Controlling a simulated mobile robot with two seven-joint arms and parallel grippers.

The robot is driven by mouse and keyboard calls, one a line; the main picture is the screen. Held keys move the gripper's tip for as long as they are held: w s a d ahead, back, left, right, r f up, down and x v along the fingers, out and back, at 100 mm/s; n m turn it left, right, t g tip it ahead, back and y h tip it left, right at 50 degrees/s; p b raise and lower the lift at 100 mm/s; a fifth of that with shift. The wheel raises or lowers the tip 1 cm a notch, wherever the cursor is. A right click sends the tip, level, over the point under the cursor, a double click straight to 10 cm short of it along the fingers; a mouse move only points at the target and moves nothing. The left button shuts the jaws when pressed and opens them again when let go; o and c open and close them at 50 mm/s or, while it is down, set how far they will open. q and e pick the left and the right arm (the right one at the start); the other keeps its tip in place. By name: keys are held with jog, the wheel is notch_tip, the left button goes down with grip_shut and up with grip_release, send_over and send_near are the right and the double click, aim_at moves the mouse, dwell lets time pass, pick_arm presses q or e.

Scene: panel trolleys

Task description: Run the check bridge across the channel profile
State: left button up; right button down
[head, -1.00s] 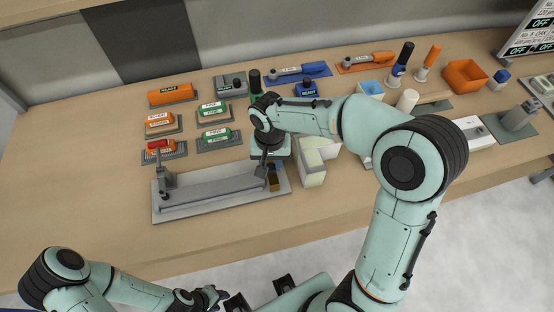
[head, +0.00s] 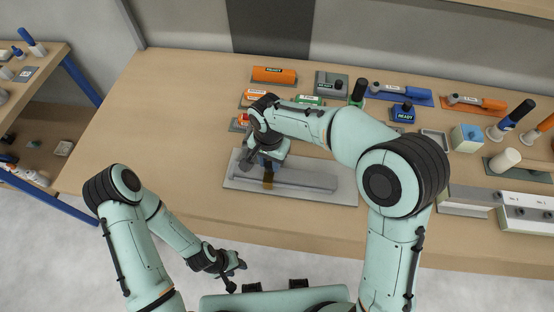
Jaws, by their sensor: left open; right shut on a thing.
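The channel profile (head: 305,180) is a long grey bar lying on a pale grey base plate (head: 235,182) near the table's front edge. My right gripper (head: 268,172) is over the left part of the profile, reached down from above. It is shut on a small brass-coloured piece, which I take to be the check bridge (head: 268,181); it sits across the profile. Whether it touches the profile cannot be told, and my gripper and wrist hide its upper part. My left gripper (head: 232,268) is open and empty, off the front of the table.
A blue trowel-like tool (head: 400,95) and an orange-handled one (head: 475,103) lie at the back right. The left part of the table (head: 150,130) is clear. A shelf stands at far left.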

aim_at(269, 164)
jog(key=shift+a, duration=0.2)
jog(key=c, duration=0.8)
grip_release()
jog(key=shift+d, duration=0.1)
jog(key=shift+r, duration=0.1)
pick_arm(q)
jog(key=shift+w+r+p, duration=0.7)
jog(key=shift+w+r, duration=0.2)
jog(key=shift+r, duration=0.05)
pick_arm(e)
notch_tip(269, 164, up, 13)
jog(key=shift+r, duration=0.15)
pick_arm(q)
jog(key=shift+s, duration=0.1)
